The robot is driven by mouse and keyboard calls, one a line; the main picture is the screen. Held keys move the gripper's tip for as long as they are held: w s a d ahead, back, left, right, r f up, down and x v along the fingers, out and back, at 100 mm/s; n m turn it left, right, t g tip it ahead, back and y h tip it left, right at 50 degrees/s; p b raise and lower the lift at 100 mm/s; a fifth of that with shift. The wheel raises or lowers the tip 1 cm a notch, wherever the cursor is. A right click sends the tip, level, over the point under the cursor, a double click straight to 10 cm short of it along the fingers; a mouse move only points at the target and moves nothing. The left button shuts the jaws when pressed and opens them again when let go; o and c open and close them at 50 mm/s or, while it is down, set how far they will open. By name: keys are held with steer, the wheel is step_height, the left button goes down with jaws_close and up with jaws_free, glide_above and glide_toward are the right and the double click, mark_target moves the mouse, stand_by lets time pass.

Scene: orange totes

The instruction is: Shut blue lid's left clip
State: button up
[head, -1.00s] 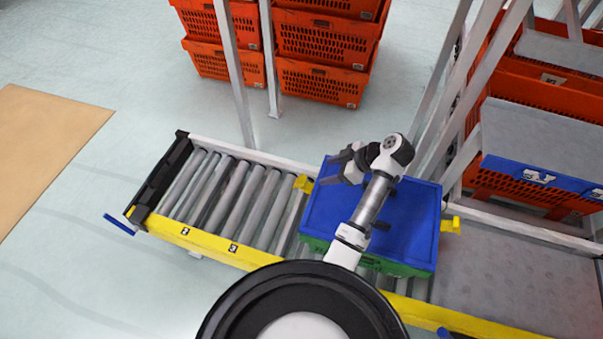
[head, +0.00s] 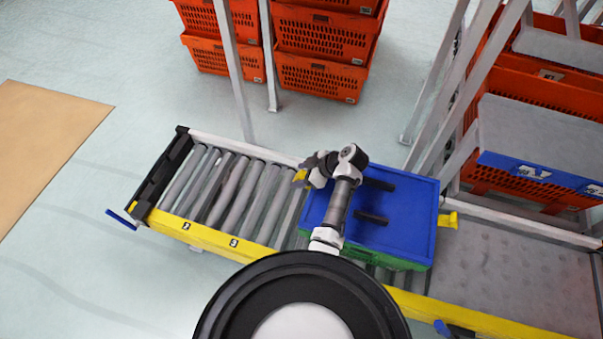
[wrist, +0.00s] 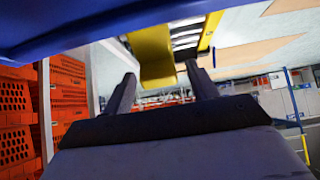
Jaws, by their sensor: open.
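The blue lid (head: 400,205) lies on a green tote (head: 385,258) on the roller conveyor; its blue underside or edge (wrist: 100,28) fills the top of the wrist view. The yellow left clip (head: 300,175) sticks out from the lid's left end, partly hidden by my gripper. In the wrist view the clip (wrist: 152,58) hangs below the blue edge, ahead of and between my two dark fingers. My gripper (wrist: 161,74) is open and empty, at the lid's left end; contact with the clip cannot be told. The yellow right clip (head: 447,220) sticks out at the other end.
Rollers (head: 225,190) lie bare to the left of the tote, with a yellow rail (head: 205,238) along the near side. White frame posts (head: 445,95) stand behind on the right. Orange totes (head: 320,40) are stacked on the floor beyond.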

steer(key=c, duration=1)
